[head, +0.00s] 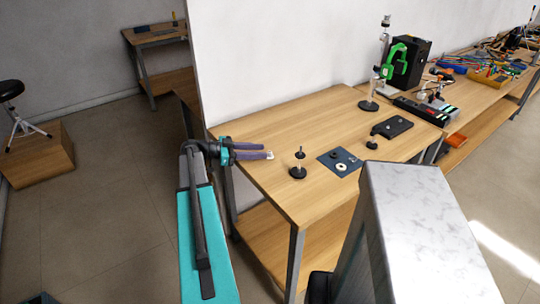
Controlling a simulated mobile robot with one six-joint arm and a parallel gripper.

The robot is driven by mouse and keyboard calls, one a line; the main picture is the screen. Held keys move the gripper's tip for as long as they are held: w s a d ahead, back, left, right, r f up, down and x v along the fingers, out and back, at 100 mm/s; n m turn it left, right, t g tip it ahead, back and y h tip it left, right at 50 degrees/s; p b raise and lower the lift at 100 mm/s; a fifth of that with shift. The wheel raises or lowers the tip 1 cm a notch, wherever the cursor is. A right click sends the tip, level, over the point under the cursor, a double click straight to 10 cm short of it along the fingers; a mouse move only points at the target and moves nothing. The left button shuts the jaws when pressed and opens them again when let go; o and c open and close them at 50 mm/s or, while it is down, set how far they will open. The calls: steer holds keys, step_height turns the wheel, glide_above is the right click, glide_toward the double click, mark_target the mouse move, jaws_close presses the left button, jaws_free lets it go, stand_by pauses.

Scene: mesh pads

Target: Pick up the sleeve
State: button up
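My gripper (268,151) reaches in over the left part of the wooden table, its two purple-grey fingers pointing right. They look parted, with nothing visible between them. Just right of the fingertips, apart from them, a thin upright post on a round black base (298,172) carries a small black piece near its top. Further right lies a dark blue mat (326,160) with a pale ring (341,167) and small dark pieces on it. I cannot tell for sure which of these small parts is the sleeve.
The wooden table (270,128) is clear at the back left. Behind the mat stand a small black-based part (372,143), a black plate (392,126) and a stand with a green clamp (393,68). Cluttered benches continue right. A white wall (280,50) rises behind.

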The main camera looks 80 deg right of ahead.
mark_target(270, 157)
steer(key=shift+p+x, duration=1.05)
steer(key=shift+x, duration=1.45)
steer(key=shift+a, duration=0.2)
jaws_close()
